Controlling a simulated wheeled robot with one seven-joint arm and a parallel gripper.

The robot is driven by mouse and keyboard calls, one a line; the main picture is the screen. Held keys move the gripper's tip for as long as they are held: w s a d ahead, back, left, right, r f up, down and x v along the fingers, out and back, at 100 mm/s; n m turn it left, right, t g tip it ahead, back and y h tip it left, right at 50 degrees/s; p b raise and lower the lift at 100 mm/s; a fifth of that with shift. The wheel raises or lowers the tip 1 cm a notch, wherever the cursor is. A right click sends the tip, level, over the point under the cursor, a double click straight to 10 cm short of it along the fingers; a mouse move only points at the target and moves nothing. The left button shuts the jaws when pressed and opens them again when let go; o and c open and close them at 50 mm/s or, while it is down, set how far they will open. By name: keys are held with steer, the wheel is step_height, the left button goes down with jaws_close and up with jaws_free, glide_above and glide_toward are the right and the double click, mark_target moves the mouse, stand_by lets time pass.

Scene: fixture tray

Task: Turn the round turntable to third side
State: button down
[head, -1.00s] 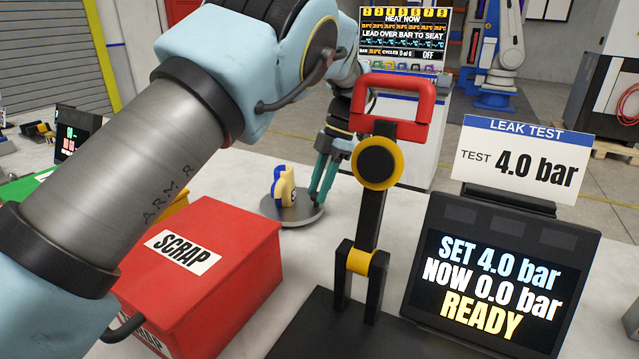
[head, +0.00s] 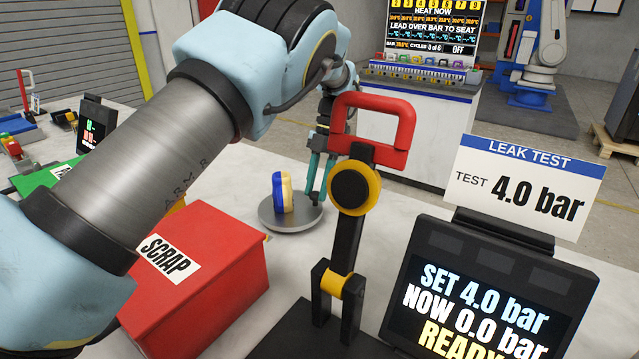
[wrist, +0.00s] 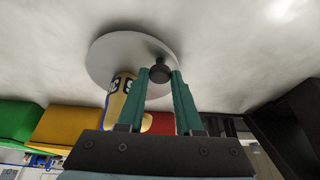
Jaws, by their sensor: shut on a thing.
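The round turntable (head: 268,214) is a flat grey disc on the pale bench, beyond the red lever stand. A blue and cream-yellow part (head: 283,192) stands upright on it. In the wrist view the turntable (wrist: 110,55) fills the upper middle, and the part (wrist: 120,98) shows a yellow body with dark marks, partly behind my left finger. A dark knob (wrist: 160,72) sits at the disc's near edge. My gripper (wrist: 160,76) has its green fingers shut on this knob, one on each side. In the head view my gripper (head: 316,198) is at the disc's right side, its tips partly hidden.
A red scrap bin (head: 215,270) stands left of the turntable. A black lever with a red handle (head: 375,105) stands close in front on the right, beside the leak test screen (head: 490,300). Bare bench lies around the disc.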

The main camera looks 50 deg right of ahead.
mark_target(310, 201)
steer(key=shift+w+d+r+n+g+p, duration=0.15)
steer(key=shift+w+n+g+p, duration=0.25)
steer(key=shift+n+p, duration=0.4)
steer(key=shift+w+d+f+n+g+p, duration=0.1)
steer(key=shift+w+d+n+g+p, duration=0.1)
steer(key=shift+w+n+p, duration=0.45)
steer(key=shift+w+n+g+h+p, duration=0.2)
steer(key=shift+w+n+h+p, duration=0.05)
steer(key=shift+n+p, duration=0.5)
steer(key=shift+w+n+g+h+p, duration=0.2)
steer(key=shift+n+h+p, duration=0.05)
steer(key=shift+n+p, duration=0.45)
steer(key=shift+w, duration=0.1)
steer(key=c, duration=0.6)
jaws_free()
steer(key=shift+d, duration=0.1)
